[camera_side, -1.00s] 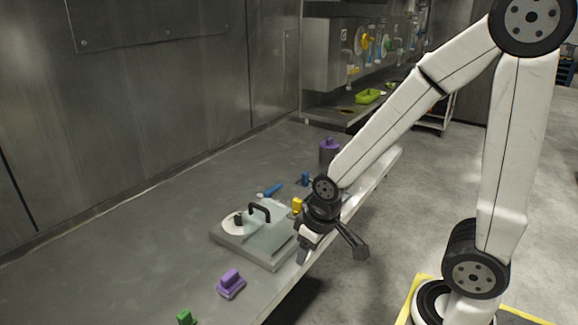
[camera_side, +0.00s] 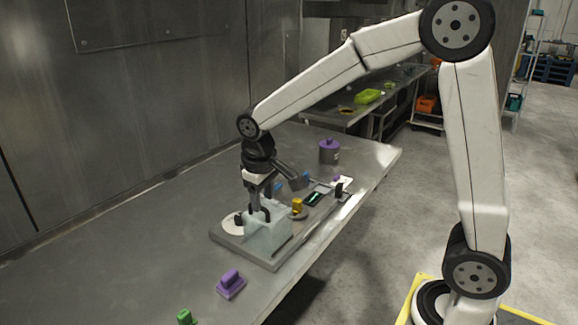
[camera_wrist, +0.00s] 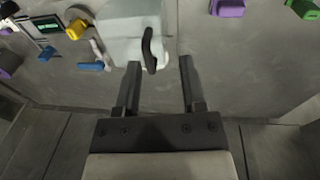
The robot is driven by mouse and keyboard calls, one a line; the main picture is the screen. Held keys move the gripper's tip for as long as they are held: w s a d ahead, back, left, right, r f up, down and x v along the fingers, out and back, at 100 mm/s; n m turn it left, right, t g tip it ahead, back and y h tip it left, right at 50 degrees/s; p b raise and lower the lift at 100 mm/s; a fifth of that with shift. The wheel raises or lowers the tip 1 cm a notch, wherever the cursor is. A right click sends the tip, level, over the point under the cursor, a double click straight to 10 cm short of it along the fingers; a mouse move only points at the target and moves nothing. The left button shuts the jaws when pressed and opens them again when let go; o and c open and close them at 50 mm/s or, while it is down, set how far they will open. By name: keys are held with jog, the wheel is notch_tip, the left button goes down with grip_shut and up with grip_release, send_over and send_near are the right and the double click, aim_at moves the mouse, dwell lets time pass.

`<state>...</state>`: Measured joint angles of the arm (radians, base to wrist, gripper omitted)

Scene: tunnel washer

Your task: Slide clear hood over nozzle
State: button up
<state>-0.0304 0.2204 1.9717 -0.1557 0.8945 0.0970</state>
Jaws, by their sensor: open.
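The clear hood (camera_side: 270,235) is a pale, see-through box on a grey base plate (camera_side: 275,263) on the bench. Its black handle (camera_wrist: 151,48) shows in the wrist view, with the pale hood (camera_wrist: 128,22) behind it. My gripper (camera_side: 261,207) points down over the hood, by the handle. In the wrist view my gripper (camera_wrist: 160,63) is open, its fingers apart on either side of the handle; I cannot tell if either touches it. A white round part (camera_side: 232,223) shows at the left of the plate. I cannot make out the nozzle clearly.
A yellow knob (camera_side: 297,206) and a dark device with a green screen (camera_side: 317,196) are right of the hood. A purple block (camera_side: 230,283) and a green block (camera_side: 186,317) are in front. A purple canister (camera_side: 329,150) stands behind. The bench's left side is clear.

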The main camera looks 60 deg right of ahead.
aim_at(268, 220)
jog(key=shift+g+h, duration=0.4)
jog(key=w+r, duration=0.3)
jog(key=w, duration=0.1)
jog(key=shift+d+r, duration=0.35)
jog(key=shift+r, duration=0.05)
jog(key=shift+s+f, duration=0.1)
jog(key=shift+d+f, duration=0.25)
jog(key=shift+f, duration=1)
jog(key=shift+d+f, duration=0.25)
jog(key=shift+f, duration=1)
jog(key=shift+d+f, duration=0.25)
jog(key=shift+f, duration=1)
grip_shut()
